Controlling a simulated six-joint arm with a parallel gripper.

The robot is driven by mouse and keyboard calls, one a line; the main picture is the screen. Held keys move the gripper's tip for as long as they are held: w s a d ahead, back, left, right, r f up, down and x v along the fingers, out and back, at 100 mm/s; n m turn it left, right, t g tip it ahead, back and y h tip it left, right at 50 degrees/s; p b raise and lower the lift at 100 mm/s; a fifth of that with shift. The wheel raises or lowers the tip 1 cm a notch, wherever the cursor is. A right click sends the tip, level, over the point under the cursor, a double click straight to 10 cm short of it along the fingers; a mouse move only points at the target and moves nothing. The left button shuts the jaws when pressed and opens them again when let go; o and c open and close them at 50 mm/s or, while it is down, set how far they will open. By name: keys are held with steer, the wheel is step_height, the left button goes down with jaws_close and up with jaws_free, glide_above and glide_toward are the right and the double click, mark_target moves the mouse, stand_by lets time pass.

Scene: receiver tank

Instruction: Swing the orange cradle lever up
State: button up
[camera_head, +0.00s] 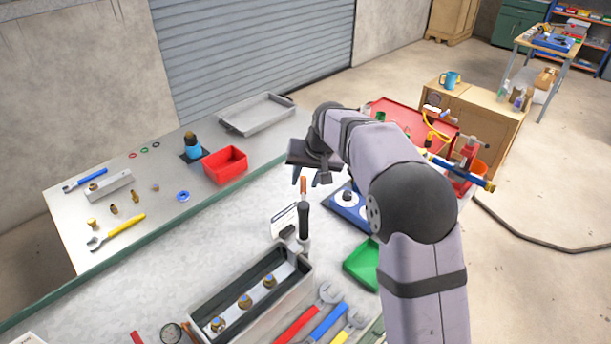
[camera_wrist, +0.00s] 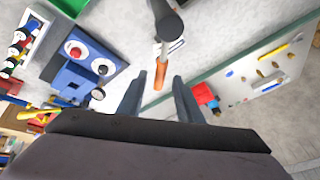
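The orange lever (camera_head: 303,186) is a short rod just below my gripper in the head view, beside a black-handled upright part (camera_head: 304,217). In the wrist view the orange lever (camera_wrist: 160,76) lies between the lines of my two fingers, with the black cylindrical handle (camera_wrist: 168,22) beyond it on a pale stem. My gripper (camera_head: 310,181) points down over the bench with its fingers apart. The wrist view also shows my gripper (camera_wrist: 158,84) open, with a gap on both sides of the lever. I cannot tell the depth between fingertips and lever.
A blue unit (camera_head: 348,203) with a black knob stands close right of the lever. A grey trough (camera_head: 205,310) with brass fittings, wrenches (camera_head: 327,318) and a green bin (camera_head: 362,263) lie nearer. A red bin (camera_head: 226,165) is at the left. Bench between them is clear.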

steer(key=shift+w+f, duration=0.15)
steer(key=shift+f, duration=0.2)
steer(key=shift+c, duration=0.6)
jaws_close()
steer(key=s+d+m+g+h+b, duration=0.2)
steer(key=s+d+m+h+b, duration=0.4)
steer(key=m, duration=1.2)
steer(key=shift+s+d+h+b, duration=0.2)
steer(key=shift+s+h+b, duration=0.25)
steer(key=shift+s, duration=0.4)
steer(key=shift+g, duration=0.3)
